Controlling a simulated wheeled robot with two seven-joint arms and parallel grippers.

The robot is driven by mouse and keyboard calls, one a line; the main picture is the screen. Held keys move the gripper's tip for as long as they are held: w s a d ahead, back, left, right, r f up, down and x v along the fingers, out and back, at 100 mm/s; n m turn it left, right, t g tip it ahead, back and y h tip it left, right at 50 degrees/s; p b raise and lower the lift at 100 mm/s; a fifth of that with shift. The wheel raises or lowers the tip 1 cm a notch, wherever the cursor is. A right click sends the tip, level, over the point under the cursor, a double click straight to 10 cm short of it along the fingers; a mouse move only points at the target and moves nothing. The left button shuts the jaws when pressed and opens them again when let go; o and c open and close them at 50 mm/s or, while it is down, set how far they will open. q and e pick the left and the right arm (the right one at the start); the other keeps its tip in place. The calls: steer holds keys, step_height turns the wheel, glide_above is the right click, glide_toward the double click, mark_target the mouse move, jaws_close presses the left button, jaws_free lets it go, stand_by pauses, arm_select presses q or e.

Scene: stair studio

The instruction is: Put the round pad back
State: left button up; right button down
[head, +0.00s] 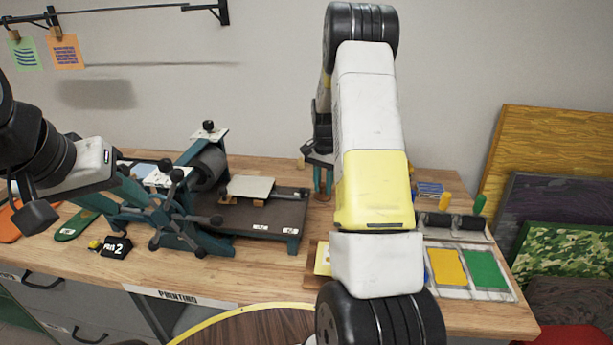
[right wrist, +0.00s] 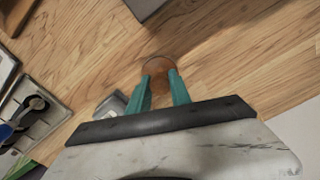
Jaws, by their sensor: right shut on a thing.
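My right gripper (head: 323,186) is low over the back of the workbench, right of the press, its teal fingers pointing down. In the right wrist view its fingers (right wrist: 161,78) are shut on a small round brown thing (right wrist: 157,63), which looks like the round pad. It is at or close to the wood surface; whether it touches cannot be told. The gripper hides most of it in the head view. My left gripper (head: 128,190) is at the left, in front of the press; its fingers blend with the teal press parts, so its opening is unclear.
The press (head: 205,165) with its dark bed (head: 265,215) stands mid-bench. Ink trays (head: 450,268) and rollers (head: 455,220) lie at the right.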

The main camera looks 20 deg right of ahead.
steer(key=c, duration=1.2)
jaws_free()
steer(key=shift+f, duration=0.1)
